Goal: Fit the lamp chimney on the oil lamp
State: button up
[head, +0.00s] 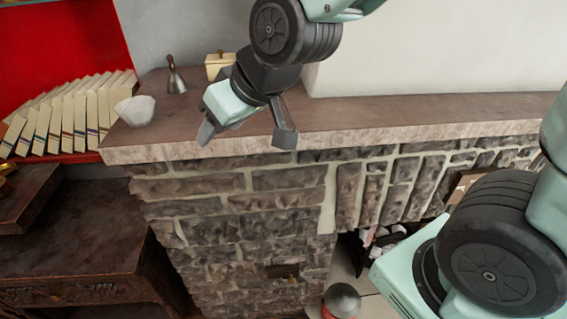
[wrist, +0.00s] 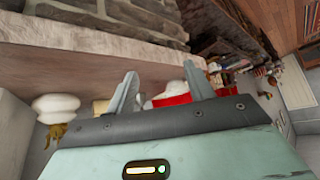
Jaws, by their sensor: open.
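My gripper (head: 246,132) is open and empty over the front edge of the stone mantel (head: 400,118), fingers pointing down. Its two fingers also show in the wrist view (wrist: 160,85), apart with nothing held between them. I cannot clearly identify the oil lamp or the lamp chimney in either view. A rounded white thing (wrist: 57,103) with a gold-brown part (wrist: 57,130) beside it shows at the left of the wrist view; I cannot tell what it is.
A white faceted bowl (head: 135,110), a grey bell-shaped thing (head: 176,75) and a cream box with a knob (head: 217,65) stand on the mantel's left end. Books (head: 80,108) line a red shelf at left. The mantel right of my gripper looks clear.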

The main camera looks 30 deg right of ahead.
jog(key=s+f+n+g+h, duration=0.1)
jog(key=s+f+g, duration=0.2)
jog(key=s, duration=0.6)
jog(key=s+f+n+g+h, duration=0.2)
jog(key=s+f+g, duration=0.1)
jog(key=s, duration=0.6)
jog(key=shift+d+f+g, duration=0.4)
jog(key=shift+d, duration=0.05)
notch_tip(320, 180, down, 4)
jog(key=b, duration=0.4)
